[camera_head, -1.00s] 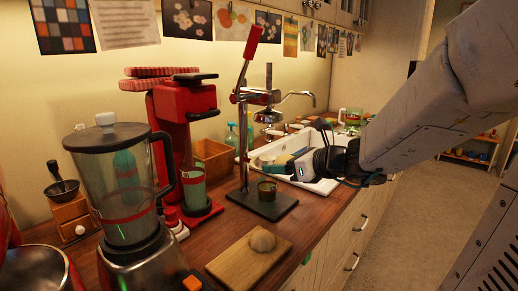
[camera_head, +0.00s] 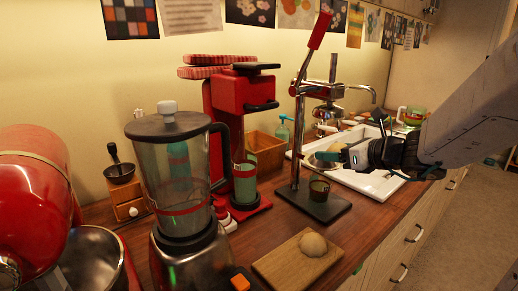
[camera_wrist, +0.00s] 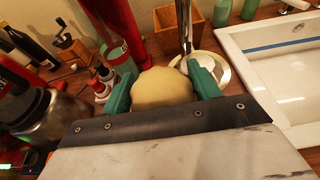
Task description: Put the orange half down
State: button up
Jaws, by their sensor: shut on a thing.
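My gripper (camera_head: 340,155) is shut on an orange half (camera_wrist: 162,88). In the wrist view the held half is pale, rounded and sits between the two green fingertips. In the head view it shows only as a small pale patch at the fingertips, in front of the sink and right of the press. Another pale, rounded half (camera_head: 312,244) lies dome up on the wooden cutting board (camera_head: 275,268) at the front of the counter, below and left of my gripper in the picture.
A lever juice press (camera_head: 298,140) with a small cup (camera_head: 319,187) on its base stands behind the board. A blender (camera_head: 180,190) and a red machine (camera_head: 238,110) stand left. A white sink (camera_head: 375,186) is at right. Bare board lies beside the half.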

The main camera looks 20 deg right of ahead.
jog(key=w, duration=0.3)
jog(key=w+d, duration=0.1)
jog(key=w, duration=0.2)
jog(key=w+f, duration=0.1)
jog(key=w, duration=0.2)
jog(key=shift+d, duration=0.35)
jog(key=shift+w+d+f, duration=0.1)
jog(key=shift+w+f, duration=0.3)
jog(key=shift+f, duration=0.2)
jog(key=shift+w+d+f, duration=0.1)
jog(key=shift+w+f, duration=0.3)
jog(key=shift+f, duration=0.55)
jog(key=shift+f, duration=0.2)
jog(key=o, duration=1.1)
